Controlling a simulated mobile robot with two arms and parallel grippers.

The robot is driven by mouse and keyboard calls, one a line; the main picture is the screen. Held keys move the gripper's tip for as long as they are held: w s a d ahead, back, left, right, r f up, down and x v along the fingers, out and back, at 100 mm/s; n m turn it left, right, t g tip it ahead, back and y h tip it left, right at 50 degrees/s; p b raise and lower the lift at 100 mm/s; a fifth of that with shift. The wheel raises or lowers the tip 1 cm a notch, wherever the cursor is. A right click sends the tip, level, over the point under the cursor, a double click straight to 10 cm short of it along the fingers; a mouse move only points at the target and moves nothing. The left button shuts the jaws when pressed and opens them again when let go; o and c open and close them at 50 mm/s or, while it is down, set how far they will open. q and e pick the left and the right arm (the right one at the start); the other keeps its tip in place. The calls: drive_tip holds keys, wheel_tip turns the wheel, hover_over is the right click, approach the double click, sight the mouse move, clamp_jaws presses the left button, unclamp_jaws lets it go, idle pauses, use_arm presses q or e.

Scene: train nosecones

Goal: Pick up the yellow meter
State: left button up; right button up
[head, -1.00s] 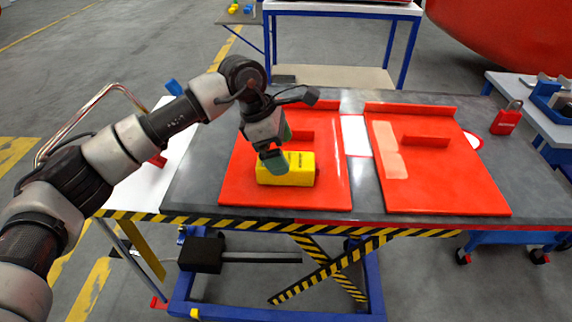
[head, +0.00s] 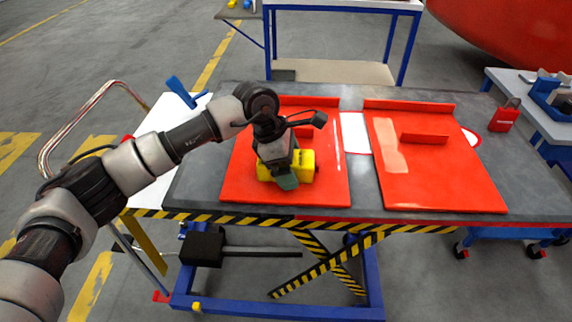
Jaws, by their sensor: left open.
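The yellow meter (head: 306,168) is a small yellow box lying on the left red panel (head: 240,186) on the dark work table. My left gripper (head: 286,176) is right over the meter and in front of its middle, with its fingers pointing down. It is open, and its greenish fingertip hides the centre of the meter. Yellow parts of the meter show on both sides of the gripper. Whether the fingers touch the meter cannot be told. My right gripper is not in view.
A second red panel (head: 440,180) with a raised red strip lies to the right. A red padlock-shaped item (head: 505,117) stands at the table's right edge. A white sheet (head: 150,150) and a blue tool (head: 181,92) are at the left. A white-topped bench stands behind.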

use_arm(q)
drive_tip(key=shift+f, duration=0.1)
drive_tip(key=c, duration=1.2)
drive_tip(key=shift+c, duration=0.2)
